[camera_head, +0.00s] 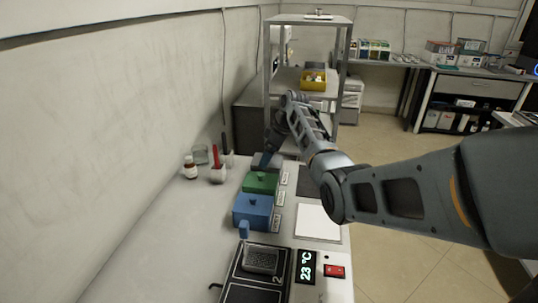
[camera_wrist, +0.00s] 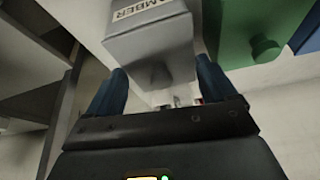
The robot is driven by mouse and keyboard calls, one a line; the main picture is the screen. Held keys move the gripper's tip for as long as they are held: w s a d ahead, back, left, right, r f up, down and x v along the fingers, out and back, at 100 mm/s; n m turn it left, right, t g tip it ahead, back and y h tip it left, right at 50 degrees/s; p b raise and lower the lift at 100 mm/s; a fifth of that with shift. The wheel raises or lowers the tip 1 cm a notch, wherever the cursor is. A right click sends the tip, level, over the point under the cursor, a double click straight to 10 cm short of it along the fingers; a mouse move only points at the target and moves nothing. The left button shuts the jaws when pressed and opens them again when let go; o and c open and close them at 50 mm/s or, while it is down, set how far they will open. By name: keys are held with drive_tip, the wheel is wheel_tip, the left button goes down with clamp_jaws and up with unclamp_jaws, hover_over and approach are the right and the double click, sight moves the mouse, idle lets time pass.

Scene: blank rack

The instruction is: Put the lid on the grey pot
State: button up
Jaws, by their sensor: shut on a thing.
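The grey pot (camera_head: 273,167) stands at the far end of the row on the bench, behind the green pot, partly hidden by my arm. My gripper (camera_head: 265,159) points down at it. In the wrist view a grey block with a small dark knob, seemingly the grey lid (camera_wrist: 150,48), fills the space between the two blue fingers of my gripper (camera_wrist: 162,70). The fingers flank it, closed on it. A label reading AMBER shows past it. I cannot tell whether the lid rests on the pot or is just above it.
The lidded green pot (camera_head: 260,183) and blue pot (camera_head: 252,210) stand close in front. Bottles and a red-topped holder (camera_head: 217,168) are to the left by the wall. A hotplate (camera_head: 261,260) is nearest. A shelf rack (camera_head: 300,20) stands behind. A white square (camera_head: 318,222) lies right.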

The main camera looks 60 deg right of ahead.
drive_tip(key=shift+a+f, duration=0.1)
drive_tip(key=shift+f, duration=0.15)
drive_tip(key=o, duration=1)
drive_tip(key=shift+s, duration=0.1)
drive_tip(key=shift+f, duration=0.1)
drive_tip(key=shift+c, duration=0.7)
drive_tip(key=shift+o, duration=0.8)
drive_tip(key=shift+r+p, duration=2.05)
drive_tip(key=shift+r, duration=1.65)
